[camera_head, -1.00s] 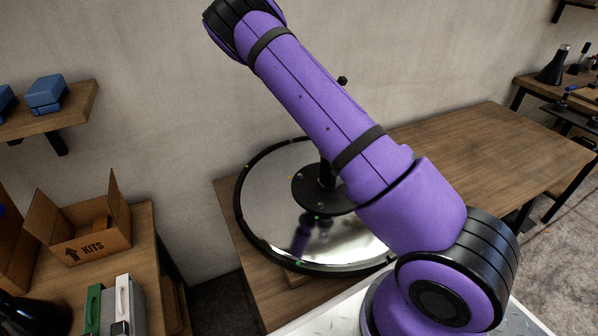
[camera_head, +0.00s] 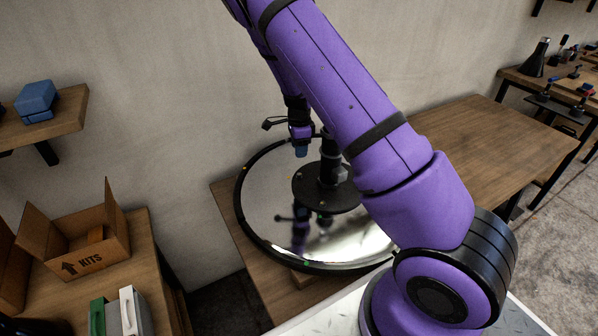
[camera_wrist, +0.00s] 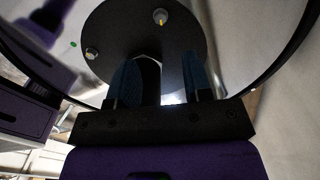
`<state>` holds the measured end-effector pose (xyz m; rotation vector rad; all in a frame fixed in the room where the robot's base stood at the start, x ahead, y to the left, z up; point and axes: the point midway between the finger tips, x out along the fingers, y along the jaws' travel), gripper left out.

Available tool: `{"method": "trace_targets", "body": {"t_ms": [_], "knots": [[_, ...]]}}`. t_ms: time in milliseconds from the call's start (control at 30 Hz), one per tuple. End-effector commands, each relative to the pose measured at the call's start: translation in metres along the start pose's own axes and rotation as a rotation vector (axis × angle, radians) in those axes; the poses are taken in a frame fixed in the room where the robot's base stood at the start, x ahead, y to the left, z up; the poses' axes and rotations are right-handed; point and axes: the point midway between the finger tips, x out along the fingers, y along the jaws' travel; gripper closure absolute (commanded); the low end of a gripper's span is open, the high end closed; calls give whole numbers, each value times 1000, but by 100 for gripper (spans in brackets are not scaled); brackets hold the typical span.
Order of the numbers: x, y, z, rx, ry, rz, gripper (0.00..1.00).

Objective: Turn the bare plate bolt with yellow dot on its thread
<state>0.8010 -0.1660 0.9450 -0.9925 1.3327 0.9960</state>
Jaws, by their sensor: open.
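The round mirror-like chair base (camera_head: 262,215) lies on the wooden table, with a black plate (camera_head: 312,196) and a dark post (camera_head: 333,165) at its middle. In the wrist view the black plate (camera_wrist: 125,35) carries a bolt with a yellow dot (camera_wrist: 160,16) near the top. Another bolt (camera_wrist: 92,54) sits at the plate's left edge, with a green dot on the mirror surface beside it. My gripper (camera_head: 301,150) is above the base, left of the post.
A cardboard KITS box (camera_head: 85,255) and green and white cases (camera_head: 118,312) stand on the left bench. A shelf with a blue block (camera_head: 36,100) is above. The table (camera_head: 480,150) is bare on the right. A plain wall stands behind.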

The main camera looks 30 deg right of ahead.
Motion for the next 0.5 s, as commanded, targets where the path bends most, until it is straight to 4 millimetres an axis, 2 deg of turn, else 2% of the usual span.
{"method": "trace_targets", "body": {"t_ms": [167, 500], "knots": [[22, 0, -1, 1, 1, 2, 54], [80, 0, 0, 3, 1, 0, 54]]}}
